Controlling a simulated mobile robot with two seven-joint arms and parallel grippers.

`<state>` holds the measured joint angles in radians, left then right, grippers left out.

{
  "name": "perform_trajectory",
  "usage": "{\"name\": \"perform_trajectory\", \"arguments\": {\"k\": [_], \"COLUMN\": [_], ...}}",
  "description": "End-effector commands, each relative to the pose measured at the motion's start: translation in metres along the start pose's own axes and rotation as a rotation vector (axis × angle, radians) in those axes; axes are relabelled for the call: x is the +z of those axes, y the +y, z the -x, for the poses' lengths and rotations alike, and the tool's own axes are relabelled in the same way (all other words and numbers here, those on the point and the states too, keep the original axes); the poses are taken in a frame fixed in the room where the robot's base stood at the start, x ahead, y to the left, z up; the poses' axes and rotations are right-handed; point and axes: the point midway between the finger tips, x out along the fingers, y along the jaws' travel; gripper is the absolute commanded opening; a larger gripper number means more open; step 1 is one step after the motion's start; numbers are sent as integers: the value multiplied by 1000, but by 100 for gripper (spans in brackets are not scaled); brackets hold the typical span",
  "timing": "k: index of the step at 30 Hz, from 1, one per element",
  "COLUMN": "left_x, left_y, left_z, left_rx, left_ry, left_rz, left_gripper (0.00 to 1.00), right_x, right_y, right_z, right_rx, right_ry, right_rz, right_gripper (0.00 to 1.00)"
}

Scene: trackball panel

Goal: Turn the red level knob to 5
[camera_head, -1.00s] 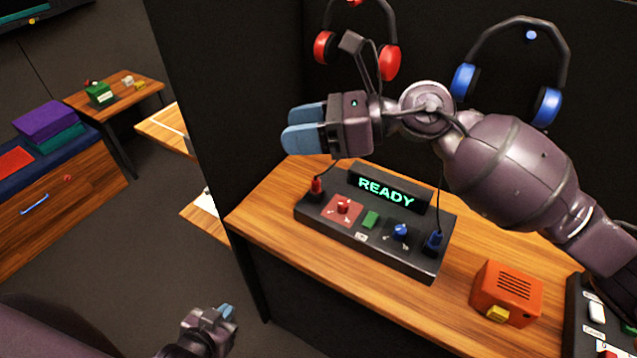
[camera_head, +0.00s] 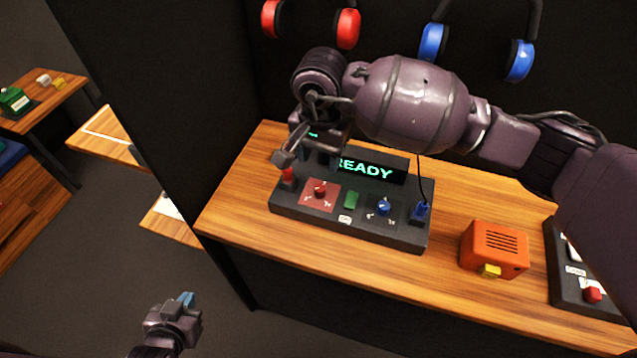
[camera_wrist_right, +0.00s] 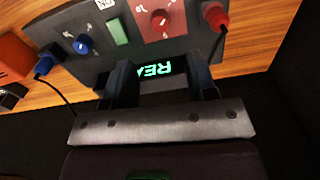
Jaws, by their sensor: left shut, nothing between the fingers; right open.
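The red level knob (camera_head: 320,189) sits on a red square plate on the black panel (camera_head: 389,237). It also shows at the top of the right wrist view (camera_wrist_right: 158,20). My right gripper (camera_wrist_right: 165,75) is open and points down over the panel's READY display (camera_head: 366,168), behind the knob. Its fingers are apart from the knob and hold nothing. My left gripper (camera_head: 188,300) is shut and empty, low at the left, away from the desk.
A blue knob (camera_head: 384,207) and a green button (camera_head: 352,200) are on the same panel. Red (camera_head: 288,174) and blue (camera_head: 420,210) plugs with cables stand at its ends. An orange box (camera_head: 494,249) stands to the right. Headphones (camera_head: 433,42) hang on the dark back wall.

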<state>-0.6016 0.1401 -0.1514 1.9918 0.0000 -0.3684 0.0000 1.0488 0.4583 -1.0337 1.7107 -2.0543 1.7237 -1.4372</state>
Motion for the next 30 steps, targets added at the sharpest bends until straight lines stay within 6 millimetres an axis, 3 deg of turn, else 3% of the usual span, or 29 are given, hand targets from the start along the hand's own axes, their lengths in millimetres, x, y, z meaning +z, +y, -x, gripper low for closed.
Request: {"name": "perform_trajectory", "arguments": {"k": [9,15,21,30], "left_x": [4,0,-4,-4], "left_y": [-1,-1,0,0], "left_z": [2,-1,-5,-5], "left_rx": [-2,0,1,1], "left_ry": [-7,0,10,10], "left_rz": [0,-4,-5,-6], "left_gripper": [0,0,0,0], "right_x": [1,1,1,0], "right_y": [0,0,0,0], "right_z": [-55,-82,-94,-95], "right_rx": [1,0,0,-1], "right_ry": [-6,-5,-2,-2], "right_rz": [-3,-3,-2,-2], "right_gripper": [52,52,52,52]}}
